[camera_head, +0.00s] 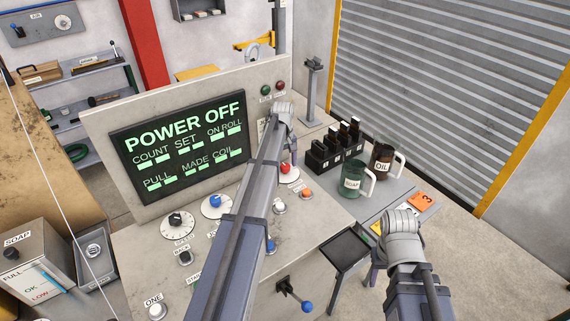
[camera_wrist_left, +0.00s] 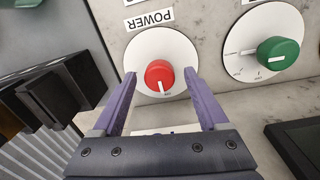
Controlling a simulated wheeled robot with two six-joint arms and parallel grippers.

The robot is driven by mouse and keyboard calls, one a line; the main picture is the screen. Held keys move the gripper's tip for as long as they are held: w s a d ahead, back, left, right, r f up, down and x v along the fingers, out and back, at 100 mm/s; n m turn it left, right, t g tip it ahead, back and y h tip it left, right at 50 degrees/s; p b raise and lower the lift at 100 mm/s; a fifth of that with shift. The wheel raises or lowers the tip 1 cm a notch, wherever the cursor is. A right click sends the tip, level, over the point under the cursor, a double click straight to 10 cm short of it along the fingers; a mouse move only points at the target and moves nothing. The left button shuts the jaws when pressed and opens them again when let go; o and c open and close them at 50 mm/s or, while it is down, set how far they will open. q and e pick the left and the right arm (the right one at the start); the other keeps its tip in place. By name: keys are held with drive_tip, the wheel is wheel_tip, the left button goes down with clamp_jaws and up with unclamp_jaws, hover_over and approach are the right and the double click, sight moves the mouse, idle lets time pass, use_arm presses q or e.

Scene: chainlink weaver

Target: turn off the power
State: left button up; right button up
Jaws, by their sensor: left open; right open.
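The red power knob (camera_wrist_left: 159,76) sits on a white round dial under a POWER label in the left wrist view, its white pointer line toward the bottom. It also shows in the head view (camera_head: 286,168), partly hidden by my left arm. My left gripper (camera_wrist_left: 160,74) is open, its purple fingers on either side of the knob; I cannot tell whether they touch it. The display screen (camera_head: 182,147) reads POWER OFF in green. My right gripper (camera_head: 373,273) is open beside the bench, mostly hidden by its wrist.
A green knob (camera_wrist_left: 277,53) is near the red one. The panel also holds a blue knob (camera_head: 215,203), a black knob (camera_head: 176,220) and an orange button (camera_head: 306,194). A black bottle rack (camera_head: 326,156), a green mug (camera_head: 351,178) and a brown OIL mug (camera_head: 382,163) stand to the right.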

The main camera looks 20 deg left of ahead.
sight(284, 166)
use_arm(q)
wheel_tip(284, 166, up, 8)
drive_tip(key=p, duration=0.7)
drive_tip(key=shift+s+a+p, duration=0.1)
drive_tip(key=shift+p, duration=0.3)
drive_tip(key=shift+f, duration=0.1)
